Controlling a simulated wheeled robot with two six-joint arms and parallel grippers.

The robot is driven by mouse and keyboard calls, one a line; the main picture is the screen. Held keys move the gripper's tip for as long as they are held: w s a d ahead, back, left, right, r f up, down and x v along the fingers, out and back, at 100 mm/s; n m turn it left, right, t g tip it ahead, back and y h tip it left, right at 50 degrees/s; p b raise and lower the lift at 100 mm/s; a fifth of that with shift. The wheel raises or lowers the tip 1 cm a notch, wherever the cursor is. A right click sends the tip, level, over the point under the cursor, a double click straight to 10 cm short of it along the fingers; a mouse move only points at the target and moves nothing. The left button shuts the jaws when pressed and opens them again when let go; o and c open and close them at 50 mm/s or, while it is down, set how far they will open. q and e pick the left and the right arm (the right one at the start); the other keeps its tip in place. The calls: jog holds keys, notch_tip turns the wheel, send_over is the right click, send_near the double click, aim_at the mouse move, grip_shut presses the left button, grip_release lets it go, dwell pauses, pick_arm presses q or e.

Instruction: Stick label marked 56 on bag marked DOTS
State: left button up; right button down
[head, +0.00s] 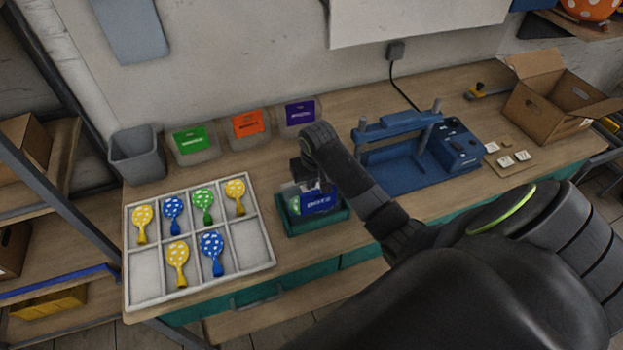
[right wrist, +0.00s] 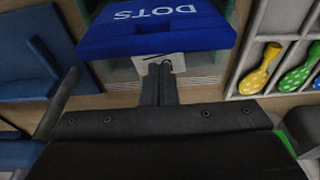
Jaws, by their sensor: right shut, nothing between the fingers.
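The bag marked DOTS has a blue header (head: 320,202) with white lettering, and it sits in a green tray (head: 318,225). Its header shows large and upside down in the right wrist view (right wrist: 155,28). A small white label (right wrist: 145,66) lies just below the header there, its marking unreadable and partly covered by my fingertips. My right gripper (head: 322,184) is over the bag. In the right wrist view its fingers (right wrist: 161,68) are shut together with their tips at the label; whether they touch it I cannot tell. My left gripper is out of view.
Green, orange and purple header bags (head: 247,123) stand at the back beside a grey bin (head: 137,155). A blue press (head: 400,140), small white labels (head: 507,161) and a cardboard box (head: 545,105) are on the right.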

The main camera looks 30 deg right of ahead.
jog(key=shift+s+f+p, duration=0.2)
jog(key=shift+f+p, duration=0.1)
jog(key=shift+p, duration=0.15)
dwell(1.6)
jog(key=shift+w+r+p, duration=0.2)
jog(key=shift+r+p, duration=0.1)
jog(key=shift+r, duration=0.75)
jog(key=shift+w+v, duration=0.2)
jog(key=shift+v, duration=0.65)
jog(key=shift+w+v, duration=0.15)
jog(key=shift+v, duration=0.7)
jog(key=shift+w+v, duration=0.2)
jog(key=shift+v, duration=0.65)
jog(key=shift+d, duration=0.15)
